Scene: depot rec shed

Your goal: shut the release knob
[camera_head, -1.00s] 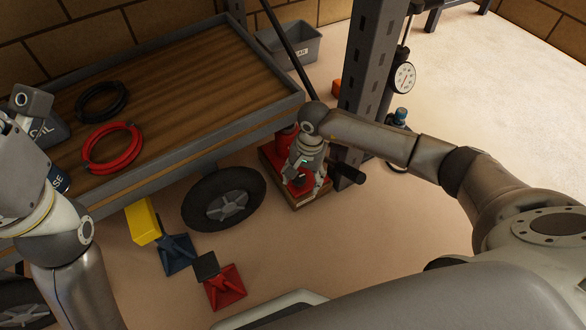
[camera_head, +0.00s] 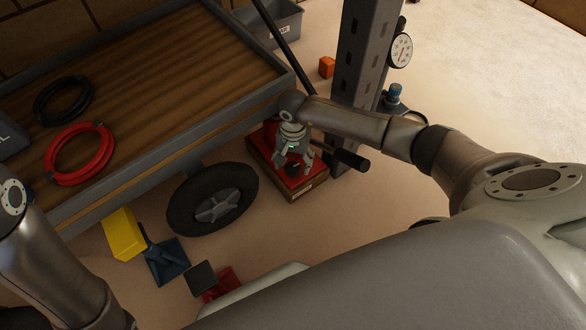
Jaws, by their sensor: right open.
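A red jack (camera_head: 267,144) sits on a wooden block (camera_head: 301,194) on the floor, between the cart's wheel and the grey post. My right gripper (camera_head: 294,165) reaches down over the jack, its fingers open and spread around a small dark part at the red base. That part may be the release knob, but it is small and partly covered by the fingers. I cannot tell whether they touch it or how far it is turned. A black cylindrical handle (camera_head: 350,160) sticks out to the right of the jack. My left arm shows at the left edge; its gripper is out of view.
A wood-topped cart (camera_head: 190,60) with a black wheel (camera_head: 212,198) stands left of the jack. A perforated post (camera_head: 359,70) stands close behind it. Yellow (camera_head: 124,234), blue (camera_head: 167,262) and red (camera_head: 220,285) pieces lie on the floor.

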